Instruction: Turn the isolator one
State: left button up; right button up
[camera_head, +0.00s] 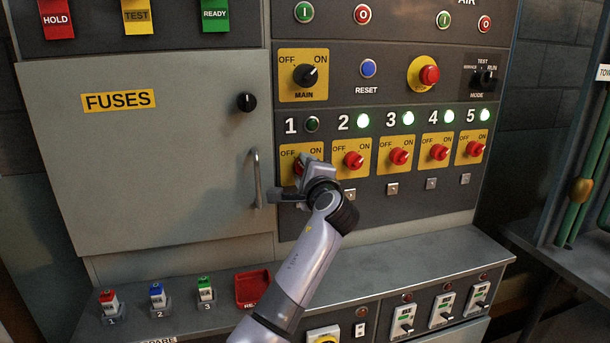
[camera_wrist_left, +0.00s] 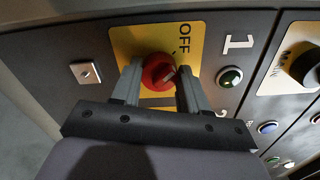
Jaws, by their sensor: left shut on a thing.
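Isolator one is a red rotary knob on a yellow OFF/ON plate (camera_head: 289,152) in the numbered row, below the number 1 and a dark lamp (camera_head: 312,124). In the head view my left gripper (camera_head: 303,166) covers most of the knob. In the left wrist view the red knob (camera_wrist_left: 158,72) sits between the two fingers of my left gripper (camera_wrist_left: 160,80), which is shut on it. The word OFF and the dark lamp (camera_wrist_left: 230,77) show beside it. My right gripper is not in view.
Isolator two (camera_head: 354,160) and several more red knobs stand to the right, under lit green lamps. The black MAIN switch (camera_head: 307,76) is above. The fuse door's handle (camera_head: 256,178) sticks out at the left. A ledge with small padlock-like items (camera_head: 157,296) lies below.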

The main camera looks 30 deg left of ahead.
pick_arm(q)
jog(key=shift+f+n, duration=0.1)
jog(key=shift+n, duration=0.3)
jog(key=o, duration=1.1)
jog(key=shift+c, duration=0.2)
jog(key=b+v, duration=0.1)
jog(key=v, duration=0.6)
jog(key=shift+d, duration=0.1)
